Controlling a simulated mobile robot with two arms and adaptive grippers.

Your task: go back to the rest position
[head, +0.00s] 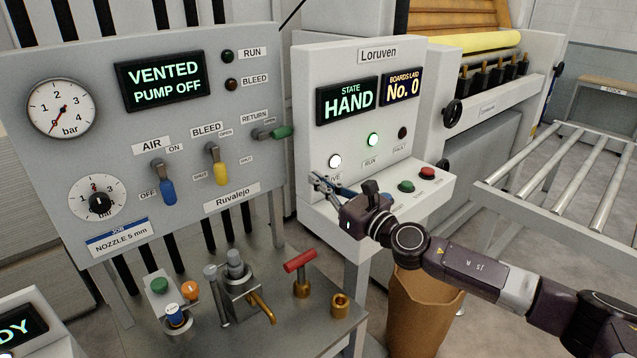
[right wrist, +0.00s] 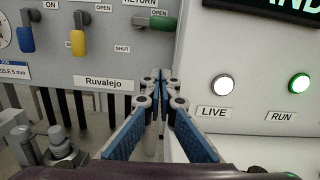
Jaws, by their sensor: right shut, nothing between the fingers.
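My right gripper (head: 318,183) is in front of the lower left of the white Loruven console (head: 310,70), close to its left edge. Its blue-padded fingers are shut with nothing between them. In the right wrist view the fingers (right wrist: 161,75) point at the gap between the grey Ruvalejo panel (right wrist: 105,55) and the console. A green-handled RETURN lever (right wrist: 160,23) is just above the fingertips in that view. I cannot tell how far the fingertips are from either panel. My left gripper is not in view.
A bench (head: 330,318) below the panel holds a red T-handle (head: 300,261), brass fittings and buttons. A brown bin (head: 425,310) stands below my right arm. A roller conveyor (head: 560,185) is at the right. The Loruven display reads HAND; the Ruvalejo display reads VENTED, PUMP OFF.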

